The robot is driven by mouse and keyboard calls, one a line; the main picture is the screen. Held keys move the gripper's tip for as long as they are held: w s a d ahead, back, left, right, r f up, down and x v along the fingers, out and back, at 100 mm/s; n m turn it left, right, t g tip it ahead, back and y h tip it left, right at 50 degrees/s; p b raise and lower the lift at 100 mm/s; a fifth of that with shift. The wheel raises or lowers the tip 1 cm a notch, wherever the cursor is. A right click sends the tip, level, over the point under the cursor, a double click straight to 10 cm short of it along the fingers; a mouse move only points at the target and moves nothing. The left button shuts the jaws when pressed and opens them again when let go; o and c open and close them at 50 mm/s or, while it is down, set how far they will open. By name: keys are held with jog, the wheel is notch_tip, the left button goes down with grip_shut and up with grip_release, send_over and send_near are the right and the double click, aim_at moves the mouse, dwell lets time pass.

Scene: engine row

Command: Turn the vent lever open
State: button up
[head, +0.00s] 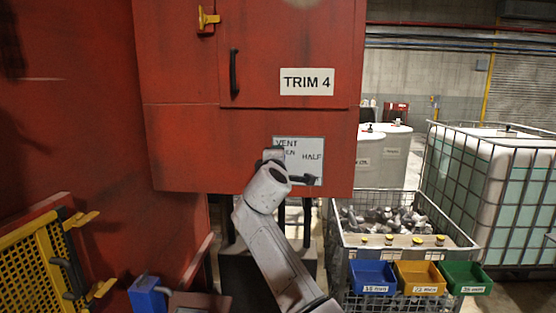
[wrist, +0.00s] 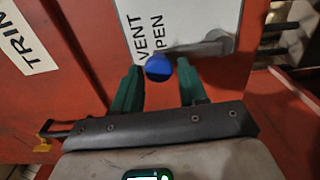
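In the wrist view the plate (wrist: 150,14) reads "VENT" and "PEN". A grey metal lever part (wrist: 210,46) lies across it, with a blue round knob (wrist: 159,68) near its left end. My gripper (wrist: 161,72) has its green fingers apart, the knob between their tips. I cannot tell whether they touch it. In the head view my gripper (head: 273,155) covers the plate's left side.
A "TRIM 4" door (head: 307,81) with a black handle (head: 234,72) is above. A yellow grille (head: 35,262) stands at lower left. A wire cage (head: 385,215) of metal parts, coloured bins (head: 418,278) and a caged tank (head: 500,180) stand at right.

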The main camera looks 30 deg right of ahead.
jog(key=shift+o, duration=1.2)
jog(key=shift+s, duration=0.1)
jog(key=b+v, duration=0.2)
jog(key=v, duration=0.8)
jog(key=shift+s+a, duration=0.2)
jog(key=shift+s, duration=0.05)
